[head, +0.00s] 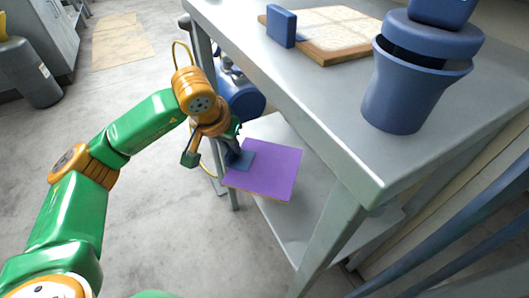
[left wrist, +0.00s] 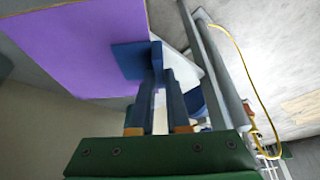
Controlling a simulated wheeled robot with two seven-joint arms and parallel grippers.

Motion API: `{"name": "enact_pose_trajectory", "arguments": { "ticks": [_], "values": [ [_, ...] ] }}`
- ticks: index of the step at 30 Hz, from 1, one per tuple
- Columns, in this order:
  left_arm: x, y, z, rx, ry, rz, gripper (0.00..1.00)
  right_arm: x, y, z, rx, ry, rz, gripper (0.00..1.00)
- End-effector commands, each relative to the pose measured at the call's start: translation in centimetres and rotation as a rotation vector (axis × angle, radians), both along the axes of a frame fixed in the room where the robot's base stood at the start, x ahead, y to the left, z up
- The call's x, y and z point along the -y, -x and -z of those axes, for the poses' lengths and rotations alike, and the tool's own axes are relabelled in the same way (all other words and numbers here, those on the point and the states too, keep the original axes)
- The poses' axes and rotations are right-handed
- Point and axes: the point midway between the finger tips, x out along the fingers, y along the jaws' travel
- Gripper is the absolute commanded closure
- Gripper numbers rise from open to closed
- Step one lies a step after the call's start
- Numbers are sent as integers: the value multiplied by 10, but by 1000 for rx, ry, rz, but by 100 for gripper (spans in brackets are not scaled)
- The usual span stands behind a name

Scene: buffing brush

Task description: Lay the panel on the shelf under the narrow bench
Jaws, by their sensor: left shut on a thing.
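The purple panel (head: 272,175) has a blue block (head: 241,160) on its face near one edge. My left gripper (head: 232,152) is shut on that blue block and holds the panel. The panel is roughly flat in the head view, over the front edge of the grey lower shelf (head: 281,222) of the narrow bench (head: 317,117). I cannot tell whether it touches the shelf. In the left wrist view, the panel (left wrist: 75,45) fills the upper left, with the blue block (left wrist: 130,61) at the fingertips (left wrist: 156,62). My right gripper is not in view.
A bench leg (head: 329,232) stands right of the panel. A blue machine (head: 241,98) is behind my left gripper by the far leg. On the bench top are a wooden board (head: 325,32), a small blue block (head: 282,26) and a blue bucket (head: 405,92).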

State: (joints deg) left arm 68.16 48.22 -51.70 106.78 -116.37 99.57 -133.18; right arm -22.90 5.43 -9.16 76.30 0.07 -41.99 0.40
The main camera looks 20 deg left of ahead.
Motion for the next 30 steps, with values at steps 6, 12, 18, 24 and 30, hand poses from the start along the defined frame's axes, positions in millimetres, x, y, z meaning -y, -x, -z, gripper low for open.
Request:
{"name": "enact_pose_trajectory", "arguments": {
  "ticks": [6,12,18,24,30],
  "values": [
    [38,-36,0,0,1,2,100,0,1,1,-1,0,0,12],
    [52,-51,20,-3,0,1,100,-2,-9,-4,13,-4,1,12],
    [51,-51,45,-2,1,0,100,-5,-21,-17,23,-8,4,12],
    [54,-53,73,-1,2,1,100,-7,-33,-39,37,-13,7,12],
    [54,-54,71,0,0,0,100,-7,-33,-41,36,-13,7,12]
  ]
}}
